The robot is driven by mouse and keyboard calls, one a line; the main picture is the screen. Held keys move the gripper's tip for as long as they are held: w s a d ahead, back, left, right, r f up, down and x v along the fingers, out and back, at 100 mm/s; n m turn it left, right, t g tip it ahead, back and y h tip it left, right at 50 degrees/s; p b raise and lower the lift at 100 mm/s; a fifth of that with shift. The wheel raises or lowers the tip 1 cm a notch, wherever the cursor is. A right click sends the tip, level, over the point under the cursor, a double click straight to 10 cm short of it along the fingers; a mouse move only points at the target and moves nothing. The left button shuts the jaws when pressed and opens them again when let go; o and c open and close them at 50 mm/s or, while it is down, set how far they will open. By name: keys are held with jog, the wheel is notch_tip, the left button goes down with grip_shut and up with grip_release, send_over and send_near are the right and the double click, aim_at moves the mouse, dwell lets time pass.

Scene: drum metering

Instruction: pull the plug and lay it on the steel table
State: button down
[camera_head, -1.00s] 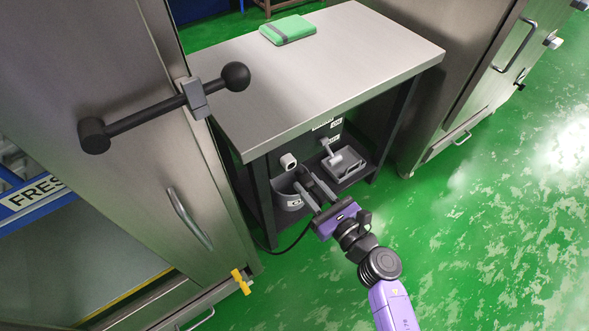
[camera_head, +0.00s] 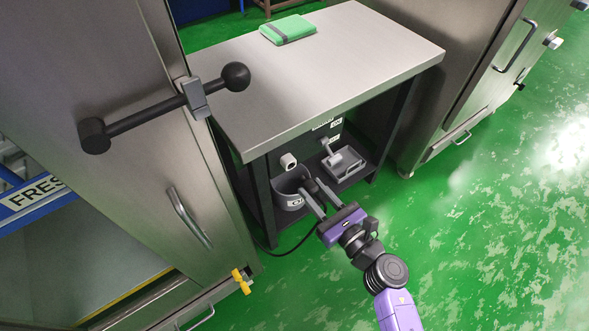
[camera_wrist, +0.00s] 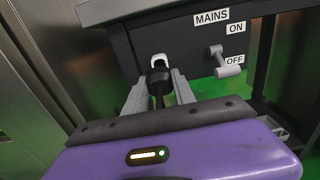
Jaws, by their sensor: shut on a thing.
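The black plug (camera_wrist: 159,78) is between the fingers of my gripper (camera_wrist: 158,88) in the wrist view. In the head view my gripper (camera_head: 311,188) is shut on it below the table top, with the plug's dark end at the fingertips. The white round socket (camera_head: 288,161) on the dark panel shows its open face, up and left of the plug, with a gap between them. In the wrist view the socket (camera_wrist: 161,60) is partly hidden behind the plug. The steel table (camera_head: 300,75) has a bare top except for a green book-like item at its back.
A grey lever (camera_wrist: 222,62) beside the MAINS label points toward OFF. A black cord (camera_head: 290,248) hangs at the left. Steel cabinets flank the table.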

aim_at(316, 194)
jog(key=shift+v, duration=1.85)
